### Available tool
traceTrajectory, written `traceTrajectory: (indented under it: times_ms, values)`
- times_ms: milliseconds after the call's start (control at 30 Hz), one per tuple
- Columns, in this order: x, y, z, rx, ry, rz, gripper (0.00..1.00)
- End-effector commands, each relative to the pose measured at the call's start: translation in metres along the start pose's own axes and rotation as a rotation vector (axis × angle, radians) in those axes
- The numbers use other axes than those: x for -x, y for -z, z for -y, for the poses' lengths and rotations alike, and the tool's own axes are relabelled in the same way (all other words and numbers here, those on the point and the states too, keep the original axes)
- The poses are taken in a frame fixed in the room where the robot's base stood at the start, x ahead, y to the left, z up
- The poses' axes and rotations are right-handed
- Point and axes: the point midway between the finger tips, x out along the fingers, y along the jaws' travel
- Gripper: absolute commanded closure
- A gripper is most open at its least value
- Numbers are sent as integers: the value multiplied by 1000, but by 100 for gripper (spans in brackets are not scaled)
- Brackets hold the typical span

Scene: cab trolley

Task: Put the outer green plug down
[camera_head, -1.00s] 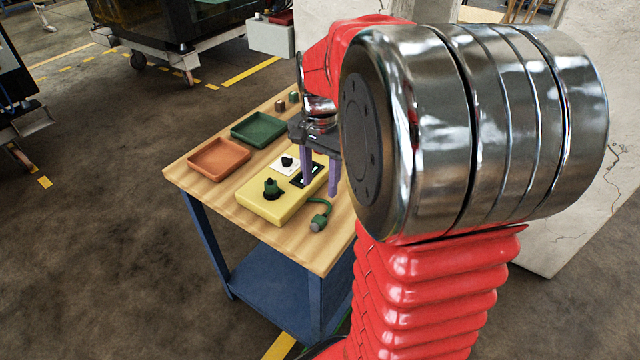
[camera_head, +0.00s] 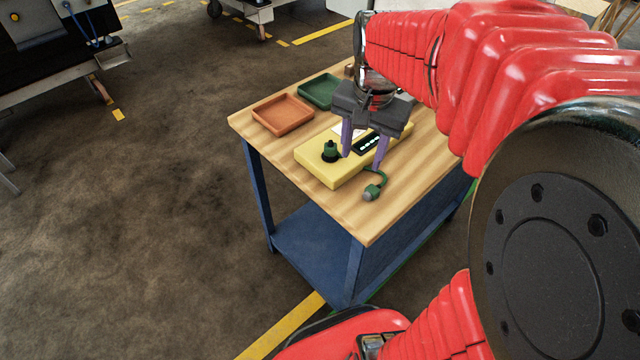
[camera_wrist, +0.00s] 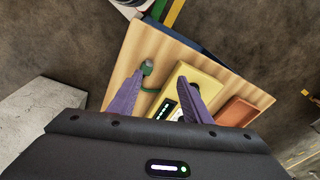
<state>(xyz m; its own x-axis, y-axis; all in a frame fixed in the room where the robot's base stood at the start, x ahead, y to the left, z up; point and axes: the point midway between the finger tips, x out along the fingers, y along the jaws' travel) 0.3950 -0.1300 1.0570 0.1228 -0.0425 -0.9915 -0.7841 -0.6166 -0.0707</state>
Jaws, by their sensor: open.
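A green plug with a grey end (camera_head: 373,191) lies on the wooden tabletop beside the yellow box (camera_head: 322,172), with a short green cable running from it toward the box. The plug also shows in the wrist view (camera_wrist: 147,67), near the tip of the left finger. A second green piece (camera_head: 330,151), plug-like, stands upright in a black seat on the box. My gripper (camera_head: 363,161) is open and empty, its purple fingers pointing down over the box's near right part; the wrist view shows its spread fingers (camera_wrist: 161,80). It partly hides the box's top.
An orange tray (camera_head: 283,126) and a green tray (camera_head: 318,104) sit at the back left of the table. A black panel with white marks (camera_head: 369,143) is on the box. The tabletop's front right (camera_head: 375,225) is bare.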

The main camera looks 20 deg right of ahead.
Motion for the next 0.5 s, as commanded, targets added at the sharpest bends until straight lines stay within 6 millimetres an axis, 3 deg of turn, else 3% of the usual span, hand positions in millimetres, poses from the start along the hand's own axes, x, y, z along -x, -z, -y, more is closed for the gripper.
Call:
traceTrajectory:
  times_ms: [500]
  values:
    - [35,-86,13,460,113,-155,55]
